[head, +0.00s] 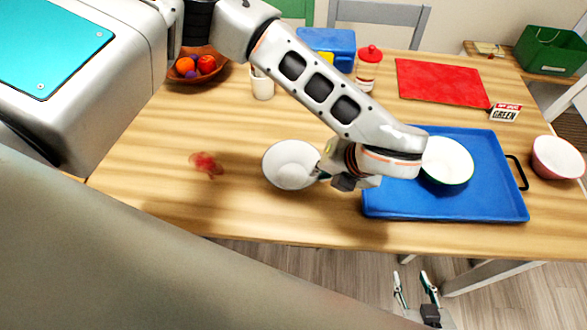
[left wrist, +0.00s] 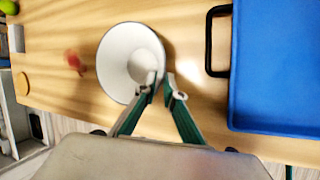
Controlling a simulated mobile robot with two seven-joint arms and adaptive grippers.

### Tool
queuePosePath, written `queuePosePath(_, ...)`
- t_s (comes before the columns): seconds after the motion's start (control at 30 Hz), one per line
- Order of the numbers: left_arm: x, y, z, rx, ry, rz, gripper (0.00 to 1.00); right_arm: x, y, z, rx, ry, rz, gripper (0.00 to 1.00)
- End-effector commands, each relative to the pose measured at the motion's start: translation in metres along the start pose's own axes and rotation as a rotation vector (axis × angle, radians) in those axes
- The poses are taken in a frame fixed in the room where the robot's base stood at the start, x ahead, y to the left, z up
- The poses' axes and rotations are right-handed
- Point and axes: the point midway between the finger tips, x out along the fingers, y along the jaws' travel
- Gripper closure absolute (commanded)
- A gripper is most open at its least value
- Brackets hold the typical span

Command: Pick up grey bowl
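The grey bowl (head: 287,170), pale and round, is on the wooden table near its front edge, left of the blue tray. In the left wrist view the bowl (left wrist: 122,55) shows its inside. My left gripper (head: 322,172) is at the bowl's right side, with its fingertips at the rim. In the left wrist view the fingers (left wrist: 160,88) stand a little apart, one over the bowl's edge and one just outside it. I cannot tell whether they touch it. My right gripper (head: 413,284) is open and empty, low beyond the table's front edge.
The blue tray (head: 485,195) holds a white bowl (head: 447,160). A pink bowl (head: 557,157) is at the right. A blurred red object (head: 206,163) lies left of the grey bowl. A fruit bowl (head: 187,82), white cup (head: 262,86), red-lidded jar (head: 368,70) and red mat (head: 440,82) are further back.

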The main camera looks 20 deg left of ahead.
Motion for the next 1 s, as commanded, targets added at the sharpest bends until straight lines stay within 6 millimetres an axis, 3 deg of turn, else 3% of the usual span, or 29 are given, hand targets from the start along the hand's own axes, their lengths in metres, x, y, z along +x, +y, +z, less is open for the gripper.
queuePosePath(0.2,0.032,0.000,-0.003,0.001,0.004,0.000,0.91,0.000,0.001,-0.001,0.000,0.001,0.000,0.60)
queuePosePath(0.33,0.043,0.000,-0.002,0.002,0.002,0.000,0.91,0.000,0.000,0.000,0.000,0.001,0.000,0.60)
queuePosePath(0.57,0.045,-0.001,-0.002,0.002,0.001,-0.001,0.91,0.000,0.000,-0.001,0.000,0.001,0.000,0.60)
queuePosePath(0.63,0.044,-0.001,-0.002,0.002,0.001,-0.001,1.00,0.000,0.000,-0.001,0.000,0.001,0.000,0.60)
queuePosePath(1.0,0.045,-0.002,-0.003,0.004,0.002,-0.004,1.00,0.000,0.000,0.000,0.000,0.001,0.000,0.60)
